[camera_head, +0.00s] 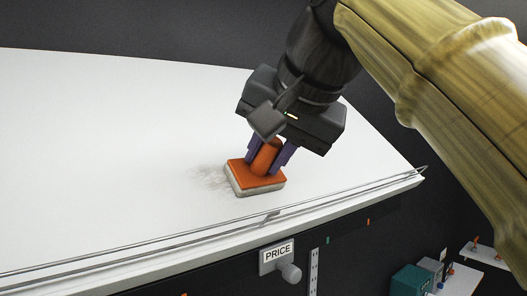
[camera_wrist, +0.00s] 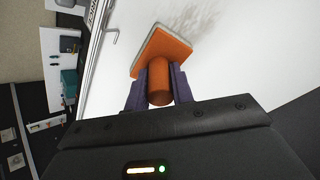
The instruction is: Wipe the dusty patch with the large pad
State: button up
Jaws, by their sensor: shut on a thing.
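The large pad (camera_head: 257,177) has an orange top, a pale grey underside and an orange upright handle. It rests on the white counter top, or just over it, near the front edge. My gripper (camera_head: 268,158) is shut on the pad's handle, with a purple finger on each side. In the wrist view the pad (camera_wrist: 160,50) and its handle show between the fingers (camera_wrist: 158,85). The dusty patch (camera_head: 208,178) is a grey smudge on the counter just left of the pad. It shows in the wrist view too (camera_wrist: 195,18). The pad may hide part of it.
The white counter (camera_head: 100,150) is clear to the left and behind. A thin rail (camera_head: 180,243) runs along its front edge. A PRICE sign (camera_head: 278,252) with a knob is below. A teal box (camera_head: 411,281) and small shelves are at the lower right.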

aim_at(238, 170)
jog(key=shift+s+a, duration=0.45)
jog(key=shift+a, duration=0.25)
jog(key=shift+s+a, duration=0.4)
jog(key=shift+a, duration=0.3)
jog(key=shift+a, duration=0.1)
jog(key=shift+s+a, duration=0.45)
jog(key=shift+a, duration=0.2)
jog(key=shift+s+a, duration=0.4)
jog(key=shift+a, duration=0.25)
jog(key=shift+a, duration=0.1)
jog(key=shift+s+a, duration=0.45)
jog(key=shift+a, duration=0.25)
jog(key=shift+s+a, duration=0.45)
jog(key=shift+a, duration=0.25)
jog(key=shift+w, duration=0.1)
jog(key=shift+w+d, duration=0.45)
jog(key=shift+d, duration=0.25)
jog(key=shift+w+d, duration=0.4)
jog(key=shift+d, duration=0.3)
